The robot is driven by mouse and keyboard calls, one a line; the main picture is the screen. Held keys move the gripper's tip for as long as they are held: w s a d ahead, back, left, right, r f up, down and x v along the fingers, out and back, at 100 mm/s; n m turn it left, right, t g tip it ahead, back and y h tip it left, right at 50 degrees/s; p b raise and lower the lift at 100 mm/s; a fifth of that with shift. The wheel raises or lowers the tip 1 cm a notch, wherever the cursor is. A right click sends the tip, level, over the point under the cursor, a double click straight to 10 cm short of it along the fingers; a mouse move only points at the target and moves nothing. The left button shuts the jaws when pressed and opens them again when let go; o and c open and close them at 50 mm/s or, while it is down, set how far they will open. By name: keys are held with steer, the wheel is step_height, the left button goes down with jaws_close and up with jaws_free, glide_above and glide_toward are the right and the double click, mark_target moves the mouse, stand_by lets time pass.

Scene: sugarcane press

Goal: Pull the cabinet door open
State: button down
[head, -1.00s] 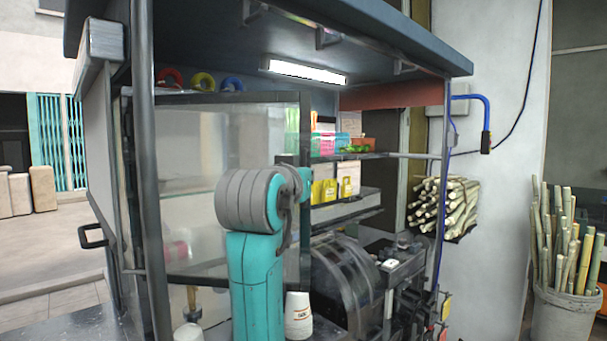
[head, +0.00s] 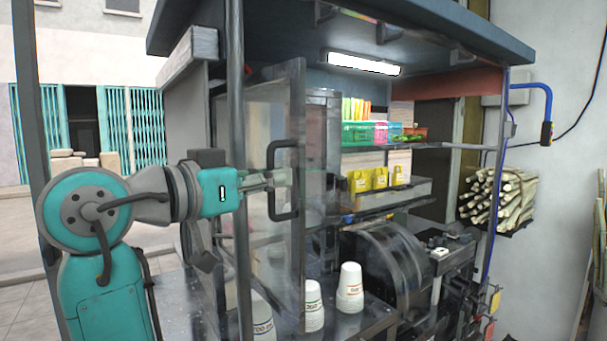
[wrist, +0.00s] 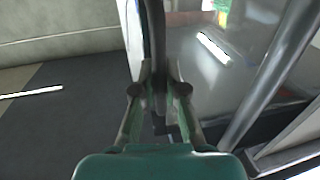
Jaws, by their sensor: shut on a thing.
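The cabinet door (head: 296,100) is a clear panel in a grey frame, at the middle of the head view. It appears swung out at an angle from the cabinet; the exact angle is hard to tell. Its dark D-shaped handle (head: 283,216) faces left, towards my arm. My gripper (head: 268,180) reaches in from the left and is shut on the handle's upright bar. In the wrist view the dark handle bar (wrist: 154,30) runs between the two fingers of my gripper (wrist: 159,82). The clear panel (wrist: 200,75) lies just to the right of it.
A grey post (head: 237,110) stands close by my forearm. White cups (head: 350,288) stand on the counter below the door. A black roller press (head: 385,260) and shelves with colored baskets (head: 365,132) are further right. The paved ground at left is open.

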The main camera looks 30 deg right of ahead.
steer(key=shift+w+v, duration=0.2)
steer(key=shift+v, duration=0.75)
steer(key=c, duration=1.2)
jaws_free()
steer(key=v, duration=1.2)
